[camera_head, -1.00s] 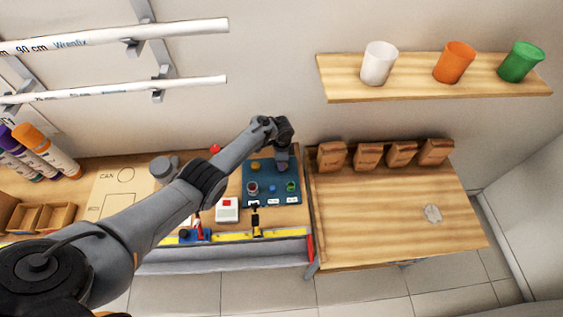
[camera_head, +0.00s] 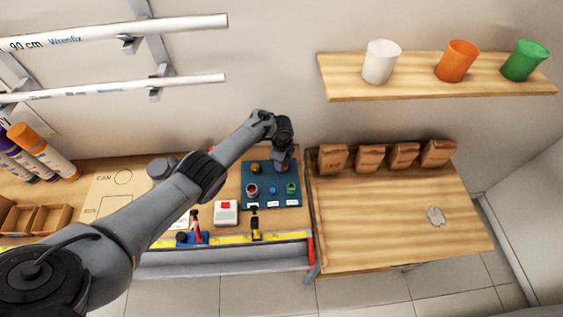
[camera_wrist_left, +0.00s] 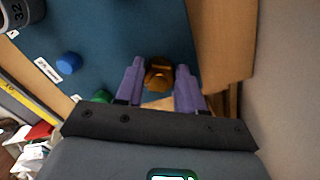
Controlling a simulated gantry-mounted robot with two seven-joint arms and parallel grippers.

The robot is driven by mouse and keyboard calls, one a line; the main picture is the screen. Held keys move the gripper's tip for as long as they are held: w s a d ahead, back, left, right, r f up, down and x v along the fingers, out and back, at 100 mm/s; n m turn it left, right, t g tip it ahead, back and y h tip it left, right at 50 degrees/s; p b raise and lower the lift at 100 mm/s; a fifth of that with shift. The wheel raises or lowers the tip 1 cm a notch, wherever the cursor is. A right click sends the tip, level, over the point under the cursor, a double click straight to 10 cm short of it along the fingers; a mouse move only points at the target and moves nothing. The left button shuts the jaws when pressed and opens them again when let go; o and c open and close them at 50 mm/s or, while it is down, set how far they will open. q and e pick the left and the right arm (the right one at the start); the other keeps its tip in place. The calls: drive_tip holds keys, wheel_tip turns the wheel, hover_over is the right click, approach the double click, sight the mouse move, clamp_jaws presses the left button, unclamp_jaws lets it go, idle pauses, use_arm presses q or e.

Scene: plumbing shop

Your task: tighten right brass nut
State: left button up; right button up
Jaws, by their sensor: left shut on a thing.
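The right brass nut (camera_wrist_left: 158,76) shows in the left wrist view between the two purple fingers of my left gripper (camera_wrist_left: 160,80), above the blue board (camera_wrist_left: 115,35). My left gripper is shut on this nut. In the head view, my left gripper (camera_head: 282,166) is at the back right corner of the blue board (camera_head: 262,201), pointing down, and hides the nut under it. A second brass-coloured piece (camera_head: 255,167) is at the back of the board, to the left. My right gripper is not in view.
The wooden table (camera_head: 390,215) at right is mostly clear.

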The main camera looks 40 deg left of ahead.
use_arm(q)
drive_tip(key=o, duration=1)
drive_tip(key=shift+o, duration=0.2)
wheel_tip(320, 180, up, 11)
drive_tip(key=p, duration=0.4)
drive_tip(key=shift+f, duration=0.1)
